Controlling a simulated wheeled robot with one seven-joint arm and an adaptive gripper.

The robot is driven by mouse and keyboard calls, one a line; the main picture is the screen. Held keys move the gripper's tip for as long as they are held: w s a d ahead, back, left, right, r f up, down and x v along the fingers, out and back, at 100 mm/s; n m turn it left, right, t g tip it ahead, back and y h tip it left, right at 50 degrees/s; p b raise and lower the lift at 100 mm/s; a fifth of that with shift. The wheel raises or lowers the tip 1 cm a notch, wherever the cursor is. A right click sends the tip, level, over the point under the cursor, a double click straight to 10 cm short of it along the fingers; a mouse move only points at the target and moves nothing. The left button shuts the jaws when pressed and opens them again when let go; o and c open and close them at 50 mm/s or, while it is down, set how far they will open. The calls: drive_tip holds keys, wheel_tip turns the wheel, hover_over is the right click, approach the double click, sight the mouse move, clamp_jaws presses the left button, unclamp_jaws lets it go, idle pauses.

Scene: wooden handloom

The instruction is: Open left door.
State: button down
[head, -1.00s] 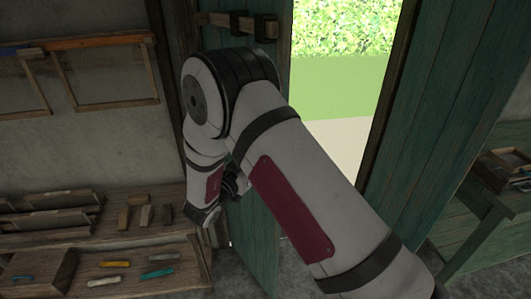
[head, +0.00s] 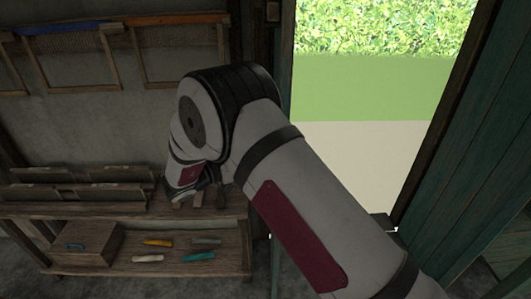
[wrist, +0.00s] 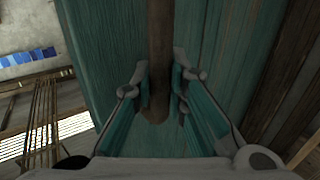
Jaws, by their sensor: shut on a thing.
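The left door (head: 287,60) is teal wood and shows in the head view as a narrow, nearly edge-on strip left of the bright doorway. My arm covers much of it. In the wrist view, the teal planks of the door (wrist: 105,45) fill the middle. A brown upright wooden handle (wrist: 159,50) stands on them. My gripper (wrist: 160,82) has one finger on each side of the handle's lower part and is shut on it. In the head view my gripper (head: 212,186) is mostly hidden behind my arm.
The doorway opens onto pale ground (head: 350,165), grass and a hedge. The other teal door (head: 475,165) stands at the right. A wooden shelf (head: 105,262) with small coloured tools is at the left, close to my gripper. Wooden frames (head: 70,60) hang above it.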

drive_tip(key=shift+s+a+f, duration=0.1)
drive_tip(key=c, duration=1.6)
unclamp_jaws()
drive_tip(key=shift+o, duration=0.2)
drive_tip(key=v, duration=1.2)
